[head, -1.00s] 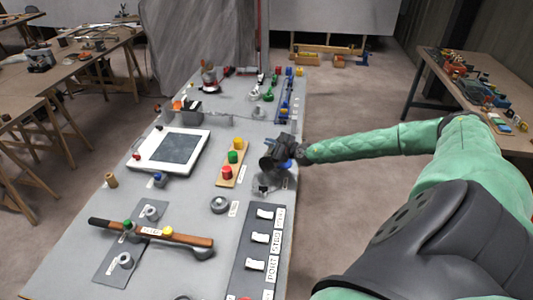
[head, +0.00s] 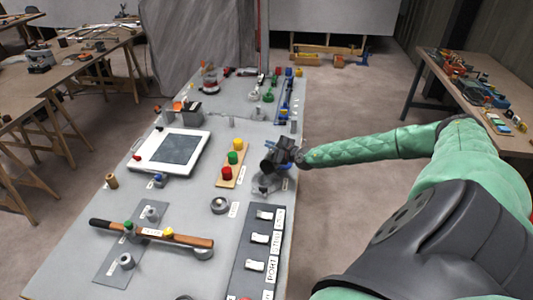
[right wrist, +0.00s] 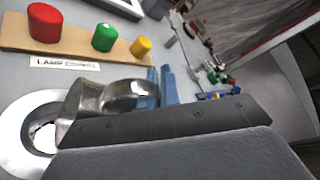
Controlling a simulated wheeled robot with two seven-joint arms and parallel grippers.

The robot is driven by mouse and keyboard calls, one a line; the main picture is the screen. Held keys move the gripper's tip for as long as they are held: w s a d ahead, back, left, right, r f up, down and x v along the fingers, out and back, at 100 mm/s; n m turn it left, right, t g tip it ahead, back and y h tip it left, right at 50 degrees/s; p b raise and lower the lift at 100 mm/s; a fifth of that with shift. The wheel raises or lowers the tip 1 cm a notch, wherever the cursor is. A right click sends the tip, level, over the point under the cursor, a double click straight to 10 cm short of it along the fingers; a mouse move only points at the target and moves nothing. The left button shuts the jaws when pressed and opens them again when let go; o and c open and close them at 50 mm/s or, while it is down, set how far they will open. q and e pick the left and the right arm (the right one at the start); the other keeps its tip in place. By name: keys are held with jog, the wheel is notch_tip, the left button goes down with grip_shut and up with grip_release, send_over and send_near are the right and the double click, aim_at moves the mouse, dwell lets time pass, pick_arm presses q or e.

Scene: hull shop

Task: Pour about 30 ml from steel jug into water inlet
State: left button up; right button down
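My right gripper (head: 280,157) is over the right edge of the grey bench, shut on the steel jug (right wrist: 105,97). In the right wrist view the shiny jug lies tipped in front of my dark gripper, its mouth end toward the left. A pale round ring with a dark opening (right wrist: 30,130), which looks like the water inlet, is just below and partly behind the jug. In the head view its grey fitting (head: 266,184) shows under the gripper. I cannot see any stream or the liquid level. My left gripper is out of view.
A wooden strip with red, green and yellow buttons (head: 232,158) stands close to the left of the jug. A grey ring (head: 219,205) and a switch panel (head: 257,250) are nearer. A white-framed tablet (head: 172,150) lies further left.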

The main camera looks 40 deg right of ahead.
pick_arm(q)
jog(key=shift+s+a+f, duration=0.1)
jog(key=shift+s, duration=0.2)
pick_arm(e)
jog(key=shift+d, duration=0.25)
jog(key=shift+d, duration=0.25)
jog(key=shift+d, duration=0.1)
pick_arm(q)
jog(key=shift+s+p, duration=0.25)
jog(key=shift+p, duration=0.1)
pick_arm(e)
jog(key=shift+n, duration=0.3)
dwell(0.6)
